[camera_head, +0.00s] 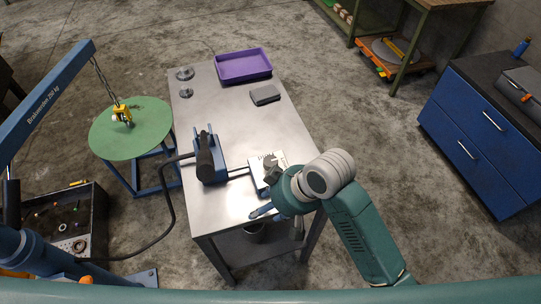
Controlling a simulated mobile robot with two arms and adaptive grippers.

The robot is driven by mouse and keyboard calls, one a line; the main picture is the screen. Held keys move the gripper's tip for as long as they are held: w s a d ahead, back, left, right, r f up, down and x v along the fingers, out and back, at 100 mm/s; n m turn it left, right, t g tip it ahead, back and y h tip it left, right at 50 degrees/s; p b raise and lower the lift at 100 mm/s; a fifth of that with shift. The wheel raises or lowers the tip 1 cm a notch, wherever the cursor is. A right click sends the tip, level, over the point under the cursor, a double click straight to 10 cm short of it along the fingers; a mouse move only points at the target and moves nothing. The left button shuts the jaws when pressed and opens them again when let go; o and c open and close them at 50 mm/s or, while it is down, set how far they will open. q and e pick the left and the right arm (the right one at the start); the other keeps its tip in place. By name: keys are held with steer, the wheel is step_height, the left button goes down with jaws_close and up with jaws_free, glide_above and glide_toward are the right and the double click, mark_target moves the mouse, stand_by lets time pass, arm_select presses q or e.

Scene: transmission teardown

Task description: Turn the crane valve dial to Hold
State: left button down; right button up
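A white plate (257,181) with small dark markings lies on the metal table beside a blue hand pump (207,158) with a black handle. It appears to be the crane's valve plate. My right gripper (268,190) is over the plate's right and near side and covers part of it. The dial and its pointer cannot be made out behind the gripper, and the markings are too small to read. Whether the fingers are on the dial cannot be told. The blue crane boom (45,92) reaches in from the left, with a yellow hook (122,112) on a chain. My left gripper is out of view.
A purple tray (243,78), a grey box (265,95) and small metal parts (185,74) sit on the table's far half. A black hose (166,210) runs from the pump to the left. A round green table (128,140) stands under the hook. The table's middle is clear.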

steer(key=shift+n+g, duration=0.5)
steer(key=shift+n, duration=0.3)
steer(key=w+a+r, duration=0.2)
steer(key=w+a, duration=0.1)
steer(key=shift+w+a+r, duration=0.15)
steer(key=shift+w+r, duration=0.05)
steer(key=shift+r, duration=0.15)
steer(key=w+r+n+h, duration=0.1)
steer(key=w+r+h, duration=0.1)
steer(key=w+r, duration=0.1)
step_height(320, 180, up, 8)
steer(key=g+h, duration=0.1)
steer(key=h, duration=0.2)
glide_above(270, 161)
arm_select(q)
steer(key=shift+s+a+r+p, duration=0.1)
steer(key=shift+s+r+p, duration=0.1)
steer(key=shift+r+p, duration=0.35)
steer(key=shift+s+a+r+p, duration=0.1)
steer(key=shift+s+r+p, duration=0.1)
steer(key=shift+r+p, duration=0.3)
arm_select(e)
step_height(270, 161, down, 11)
steer(key=shift+r, duration=0.15)
steer(key=c, duration=1.1)
steer(key=shift+r, duration=0.1)
steer(key=shift+c, duration=0.2)
